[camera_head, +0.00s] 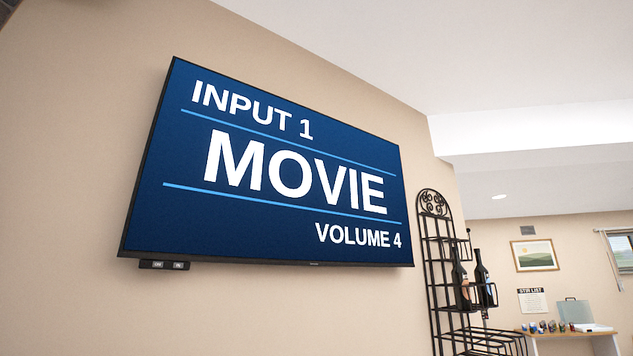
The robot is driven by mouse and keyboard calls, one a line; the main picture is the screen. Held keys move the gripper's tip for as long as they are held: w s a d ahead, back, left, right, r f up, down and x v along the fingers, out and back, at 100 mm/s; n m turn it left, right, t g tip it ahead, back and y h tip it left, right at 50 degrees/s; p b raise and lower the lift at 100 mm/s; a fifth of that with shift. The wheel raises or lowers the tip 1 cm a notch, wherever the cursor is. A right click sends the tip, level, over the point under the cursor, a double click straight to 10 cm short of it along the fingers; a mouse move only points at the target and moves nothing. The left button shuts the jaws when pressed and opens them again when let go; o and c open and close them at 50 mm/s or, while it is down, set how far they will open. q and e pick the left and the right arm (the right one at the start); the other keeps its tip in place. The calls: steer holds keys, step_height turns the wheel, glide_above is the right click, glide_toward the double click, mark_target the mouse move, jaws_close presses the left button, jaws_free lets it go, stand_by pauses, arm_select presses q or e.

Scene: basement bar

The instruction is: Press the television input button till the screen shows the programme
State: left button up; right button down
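The television (270,232) hangs on the beige wall in the head view, seen at an angle from below. Its blue screen reads "INPUT 1", "MOVIE" and "VOLUME 4" in white letters. A small dark button panel (164,265) sits under the lower left edge of the television. It carries two small grey labelled buttons, a left button (157,265) and a right button (179,265). The right label seems to read "IN"; the left one is too small to read surely. Neither of my grippers is in view.
A black metal wine rack (437,262) with dark bottles (482,280) stands right of the television. Farther back are a side table (570,333) with small items, a framed picture (534,255) and a paper list (532,300). The wall below the television is bare.

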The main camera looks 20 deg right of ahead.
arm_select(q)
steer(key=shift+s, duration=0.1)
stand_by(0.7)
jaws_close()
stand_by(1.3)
